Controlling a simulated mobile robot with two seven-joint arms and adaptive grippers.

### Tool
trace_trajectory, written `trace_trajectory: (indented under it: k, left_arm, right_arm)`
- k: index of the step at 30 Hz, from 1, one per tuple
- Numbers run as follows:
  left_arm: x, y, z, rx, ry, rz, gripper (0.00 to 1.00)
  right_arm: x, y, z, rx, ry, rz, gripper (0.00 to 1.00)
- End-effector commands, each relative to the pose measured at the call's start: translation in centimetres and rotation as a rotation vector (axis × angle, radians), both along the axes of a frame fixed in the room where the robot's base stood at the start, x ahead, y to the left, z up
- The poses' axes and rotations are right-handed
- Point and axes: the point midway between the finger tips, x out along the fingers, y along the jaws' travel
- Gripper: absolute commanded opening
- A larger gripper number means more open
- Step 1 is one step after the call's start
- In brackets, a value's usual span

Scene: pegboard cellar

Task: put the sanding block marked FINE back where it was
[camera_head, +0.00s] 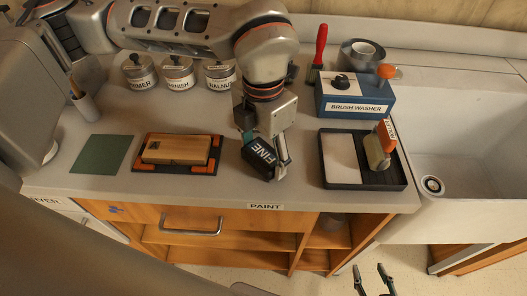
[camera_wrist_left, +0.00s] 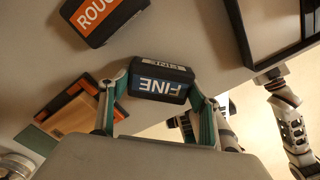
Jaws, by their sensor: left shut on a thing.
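The sanding block marked FINE (camera_head: 262,155), dark with a blue label and white letters, is between the fingers of my left gripper (camera_head: 268,152), which is shut on it. It is over the front part of the counter, tilted in the head view; I cannot tell if it touches the counter. In the left wrist view the block (camera_wrist_left: 160,82) sits between both teal-padded fingers. A dark block with an orange label reading ROUG (camera_wrist_left: 100,18) lies on the counter there, cut off by the frame. My right gripper (camera_head: 373,281) is open and empty, low in front of the cabinet.
Left of the held block, a wooden piece (camera_head: 176,149) lies on a black and orange tray (camera_head: 147,168), with a green square (camera_head: 102,154) farther left. A black tray (camera_head: 340,183) with a roller is at right. Cans (camera_head: 178,73), a brush washer (camera_head: 355,97) and a sink (camera_head: 470,150) stand around.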

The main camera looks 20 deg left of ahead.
Motion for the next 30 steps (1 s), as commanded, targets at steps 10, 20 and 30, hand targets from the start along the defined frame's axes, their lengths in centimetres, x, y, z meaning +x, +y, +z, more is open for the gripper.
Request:
trace_trajectory:
  k: [10,20,30]
  left_arm:
    - [0.0,0.0,-0.2,0.000,0.000,0.000,0.77]
    - [0.0,0.0,-0.2,0.000,-0.001,0.000,0.79]
    - [0.1,0.0,4.1,-0.001,-0.006,0.001,0.79]
  right_arm:
    - [-0.5,0.0,-0.3,0.000,0.008,0.001,0.40]
    - [-0.4,0.1,-0.2,0.000,0.007,0.001,0.40]
    - [0.3,0.1,0.6,0.004,-0.007,0.000,0.40]
